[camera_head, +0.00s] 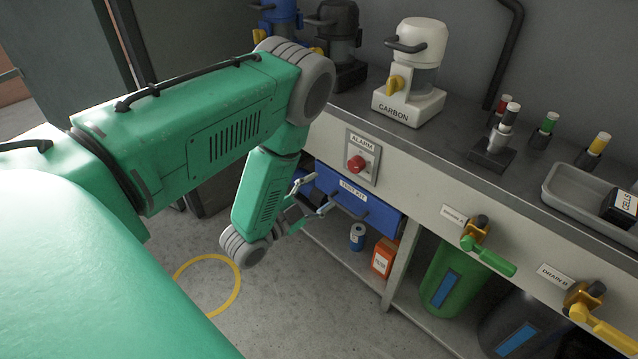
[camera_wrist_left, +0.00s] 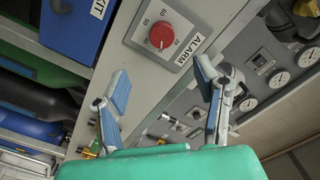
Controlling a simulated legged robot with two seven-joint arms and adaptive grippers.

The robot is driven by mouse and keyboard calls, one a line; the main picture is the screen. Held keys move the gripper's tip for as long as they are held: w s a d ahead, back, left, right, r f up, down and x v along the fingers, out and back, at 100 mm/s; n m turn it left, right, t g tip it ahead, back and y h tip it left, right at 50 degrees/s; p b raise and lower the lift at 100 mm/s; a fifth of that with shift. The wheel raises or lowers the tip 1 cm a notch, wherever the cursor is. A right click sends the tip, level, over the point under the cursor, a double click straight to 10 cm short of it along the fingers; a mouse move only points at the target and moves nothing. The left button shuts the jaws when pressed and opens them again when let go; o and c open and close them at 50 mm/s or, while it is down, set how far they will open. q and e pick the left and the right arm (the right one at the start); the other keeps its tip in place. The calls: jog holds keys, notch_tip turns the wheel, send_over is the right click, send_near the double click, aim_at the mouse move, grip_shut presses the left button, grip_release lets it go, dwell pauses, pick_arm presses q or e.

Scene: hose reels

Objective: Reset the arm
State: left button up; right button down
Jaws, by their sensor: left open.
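My left arm (camera_head: 215,130) is green and comes in from the left in the head view, bent down at a grey joint. My left gripper (camera_head: 318,196) is in front of the blue TEST KIT drawer (camera_head: 372,214), below the ALARM panel (camera_head: 362,156) with its red knob (camera_head: 356,163). In the left wrist view the gripper (camera_wrist_left: 162,85) is open, with its blue-padded fingers apart and nothing between them. The red knob (camera_wrist_left: 162,35) and the blue drawer (camera_wrist_left: 80,25) show beyond the fingers. My right gripper is not seen.
The counter bears a white CARBON unit (camera_head: 410,75), several capped vials and a grey tray (camera_head: 575,190). Below it are a blue can (camera_head: 357,237), an orange box (camera_head: 383,258), a green cylinder (camera_head: 445,275), and green (camera_head: 490,258) and yellow (camera_head: 600,330) drain handles. The floor at front is clear.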

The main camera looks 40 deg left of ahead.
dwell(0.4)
pick_arm(q)
jog(key=s+d+f+n+g+y+p, duration=0.1)
jog(key=s+d+f+n+g+p, duration=0.4)
jog(key=s+g, duration=0.55)
jog(key=s+d+n+g, duration=0.2)
jog(key=s+g, duration=0.1)
jog(key=s, duration=0.5)
jog(key=s+d+n+g, duration=0.2)
jog(key=s+d+g, duration=0.1)
jog(key=s, duration=0.5)
jog(key=shift+r+g+y+p, duration=0.25)
jog(key=shift+g+y+p, duration=0.05)
jog(key=shift+g+p, duration=0.15)
jog(key=shift+a, duration=0.1)
